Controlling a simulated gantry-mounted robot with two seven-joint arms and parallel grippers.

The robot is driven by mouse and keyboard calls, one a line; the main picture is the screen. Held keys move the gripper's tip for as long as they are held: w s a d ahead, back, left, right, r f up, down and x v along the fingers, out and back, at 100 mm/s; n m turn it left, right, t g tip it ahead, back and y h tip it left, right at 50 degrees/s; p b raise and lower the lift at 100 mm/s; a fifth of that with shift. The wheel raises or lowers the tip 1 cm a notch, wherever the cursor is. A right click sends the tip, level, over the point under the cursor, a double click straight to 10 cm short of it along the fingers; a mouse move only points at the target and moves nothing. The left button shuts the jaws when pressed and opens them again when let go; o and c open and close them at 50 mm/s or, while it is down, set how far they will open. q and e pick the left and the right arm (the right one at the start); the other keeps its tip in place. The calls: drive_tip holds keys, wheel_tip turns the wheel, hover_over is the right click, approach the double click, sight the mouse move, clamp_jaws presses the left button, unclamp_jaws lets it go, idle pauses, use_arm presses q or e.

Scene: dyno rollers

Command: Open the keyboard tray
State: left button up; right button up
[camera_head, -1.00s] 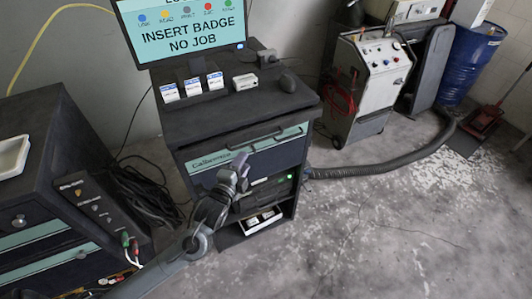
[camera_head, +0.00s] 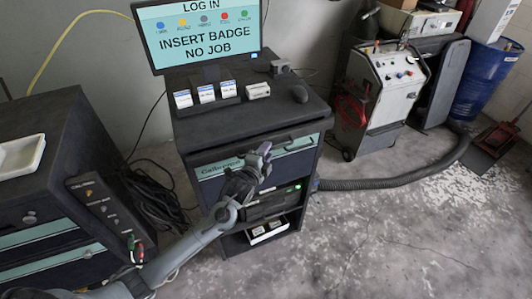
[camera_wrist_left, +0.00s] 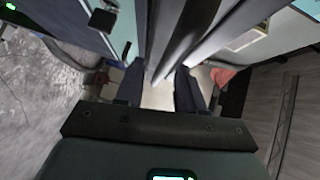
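The keyboard tray (camera_head: 303,142) is the thin teal-edged front under the dark top of the workstation cabinet in the head view. It looks closed, with a dark bar handle (camera_head: 285,140) along it. My left gripper (camera_head: 266,153) is in front of the cabinet, close below the handle, and covers part of the teal panel. In the left wrist view, the two fingers of my left gripper (camera_wrist_left: 159,75) are apart. Dark bars (camera_wrist_left: 165,40) run toward the gap between them; I cannot tell whether they touch. My right gripper is not in view.
A dark cabinet (camera_head: 60,150) stands left. A hose (camera_head: 385,182) crosses the floor at right. Floor in front right is clear.

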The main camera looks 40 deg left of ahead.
use_arm(q)
clamp_jaws()
idle(0.3)
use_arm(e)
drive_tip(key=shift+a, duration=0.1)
